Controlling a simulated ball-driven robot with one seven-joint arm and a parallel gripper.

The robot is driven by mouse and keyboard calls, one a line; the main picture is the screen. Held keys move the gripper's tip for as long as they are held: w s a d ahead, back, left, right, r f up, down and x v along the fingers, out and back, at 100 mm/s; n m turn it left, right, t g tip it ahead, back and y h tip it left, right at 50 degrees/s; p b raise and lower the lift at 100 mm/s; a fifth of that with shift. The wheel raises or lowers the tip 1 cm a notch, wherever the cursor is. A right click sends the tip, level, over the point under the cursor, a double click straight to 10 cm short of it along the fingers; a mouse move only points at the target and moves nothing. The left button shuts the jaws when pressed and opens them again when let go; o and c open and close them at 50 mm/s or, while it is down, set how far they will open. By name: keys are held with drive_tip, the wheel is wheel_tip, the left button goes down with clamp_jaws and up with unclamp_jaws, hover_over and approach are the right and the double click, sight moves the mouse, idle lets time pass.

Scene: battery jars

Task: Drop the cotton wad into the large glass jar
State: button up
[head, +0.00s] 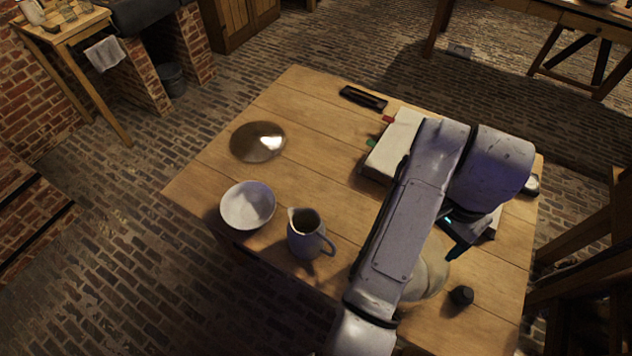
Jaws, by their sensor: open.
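My arm reaches over the right side of the wooden table, and my gripper (458,246) points down there, open. Part of it is hidden by my arm. Just below it in the picture is a pale, rounded object (432,274), partly covered by my arm. I cannot tell whether it is the large glass jar or something else. I cannot make out the cotton wad for sure. Nothing can be seen held in the gripper.
The table (205,182) also bears a shiny round dish (257,142), a white bowl (248,206), a blue-grey jug (305,236), a pale book (394,148), a black case (363,97) and a small black object (461,295). The table's middle is fairly clear.

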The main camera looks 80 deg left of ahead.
drive_tip(key=shift+r, duration=0.85)
drive_tip(key=shift+s, duration=0.1)
drive_tip(key=w+d+f+m+t+b, duration=0.1)
drive_tip(key=w+d+f, duration=0.3)
drive_tip(key=d, duration=0.6)
drive_tip(key=w+d+f+m+b, duration=0.1)
drive_tip(key=w+d+f, duration=0.3)
drive_tip(key=d, duration=0.5)
drive_tip(key=s+d+f, duration=0.1)
drive_tip(key=d+f, duration=0.1)
drive_tip(key=d, duration=0.3)
drive_tip(key=s+d+f+m+h, duration=0.1)
drive_tip(key=d+f, duration=0.1)
drive_tip(key=d, duration=0.4)
drive_tip(key=s+d+f, duration=0.1)
drive_tip(key=d+f, duration=0.2)
drive_tip(key=d, duration=0.2)
drive_tip(key=s+d+f+m+b, duration=0.2)
drive_tip(key=s+d+f, duration=0.2)
drive_tip(key=s+d, duration=0.85)
drive_tip(key=s, duration=0.4)
drive_tip(key=s+d+f+m+b, duration=0.1)
drive_tip(key=s+d, duration=0.2)
drive_tip(key=s, duration=0.3)
drive_tip(key=shift+d+y, duration=0.3)
drive_tip(key=shift+y, duration=0.1)
